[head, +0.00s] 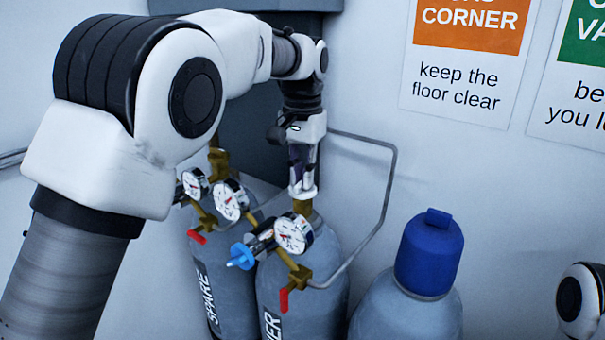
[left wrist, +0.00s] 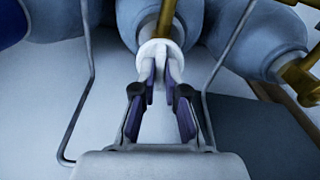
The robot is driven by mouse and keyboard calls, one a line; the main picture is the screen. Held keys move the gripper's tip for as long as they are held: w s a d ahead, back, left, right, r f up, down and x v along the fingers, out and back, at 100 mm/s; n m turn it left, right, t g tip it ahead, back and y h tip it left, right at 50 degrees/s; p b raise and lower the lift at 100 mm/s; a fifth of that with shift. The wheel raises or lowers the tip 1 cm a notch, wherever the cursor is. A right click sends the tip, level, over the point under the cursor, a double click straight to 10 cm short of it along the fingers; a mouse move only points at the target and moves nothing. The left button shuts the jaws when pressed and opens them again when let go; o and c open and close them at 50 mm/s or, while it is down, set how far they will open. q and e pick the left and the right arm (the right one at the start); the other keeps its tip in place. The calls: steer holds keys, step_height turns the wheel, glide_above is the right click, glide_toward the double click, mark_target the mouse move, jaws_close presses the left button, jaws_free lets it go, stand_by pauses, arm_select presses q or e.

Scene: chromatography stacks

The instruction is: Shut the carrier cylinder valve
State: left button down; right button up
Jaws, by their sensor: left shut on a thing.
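The carrier cylinder (head: 303,270) is grey and stands upright, its label partly out of frame and ending in "IER". Its white valve handwheel (head: 303,192) sits on top of a brass valve stem. My left gripper (head: 302,180) points down from above and is shut on the handwheel. In the left wrist view the two dark fingers (left wrist: 162,80) close around the hub of the white handwheel (left wrist: 161,50). My right gripper is not in view; only a bit of a white arm joint shows at the lower right of the head view.
A cylinder marked SPARE (head: 217,280) stands to the left. A blue-capped cylinder (head: 430,250) stands to the right. Dial gauges (head: 293,235), a blue regulator knob (head: 241,256) and red levers sit in front. A bent metal pipe (head: 385,200) runs close on the right.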

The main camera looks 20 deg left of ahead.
arm_select(q)
steer(key=shift+f+m, duration=0.1)
steer(key=shift+m, duration=0.7)
steer(key=c, duration=1.2)
jaws_free()
steer(key=shift+w, duration=0.1)
step_height(320, 180, up, 12)
